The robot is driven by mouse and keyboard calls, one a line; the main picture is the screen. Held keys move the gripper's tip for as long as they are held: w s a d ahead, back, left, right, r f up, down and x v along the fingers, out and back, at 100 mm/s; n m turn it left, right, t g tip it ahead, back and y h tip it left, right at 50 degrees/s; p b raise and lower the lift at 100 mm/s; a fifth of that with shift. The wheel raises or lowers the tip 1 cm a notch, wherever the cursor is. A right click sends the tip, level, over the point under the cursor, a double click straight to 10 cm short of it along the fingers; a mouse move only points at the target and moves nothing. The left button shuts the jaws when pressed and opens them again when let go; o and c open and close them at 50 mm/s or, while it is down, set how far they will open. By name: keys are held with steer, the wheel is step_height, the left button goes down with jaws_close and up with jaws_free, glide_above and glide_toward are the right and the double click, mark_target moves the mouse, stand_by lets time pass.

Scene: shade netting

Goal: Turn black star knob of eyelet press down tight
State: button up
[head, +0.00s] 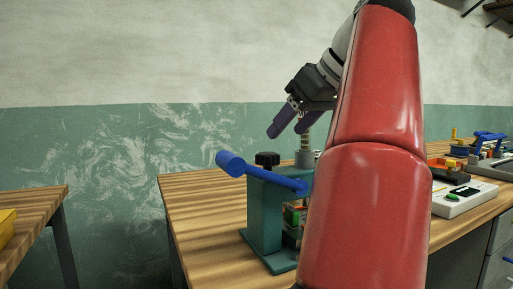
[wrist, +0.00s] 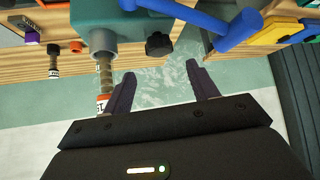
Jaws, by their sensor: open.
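The black star knob (head: 267,159) sits on top of the teal eyelet press (head: 265,215), which stands on the wooden bench. In the wrist view the knob (wrist: 158,44) is beyond my fingertips, roughly midway between them sideways, and nothing touches it. The press has a blue lever (head: 262,173) with a round blue end at its left, and a threaded post rises behind it. My gripper (head: 289,120) is open and empty, above and to the right of the knob. Its purple fingers also show in the wrist view (wrist: 166,83). My red arm hides the right part of the press.
A white device (head: 464,197) and several coloured items lie to the right on the bench (head: 200,205). Another wooden table (head: 35,205) stands at the left, with a gap between. The bench left of the press is clear.

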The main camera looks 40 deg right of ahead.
mark_target(268, 153)
steer(key=b+x, duration=0.2)
steer(key=x, duration=0.5)
steer(key=shift+f, duration=0.2)
steer(key=c, duration=1)
steer(key=shift+a, duration=0.1)
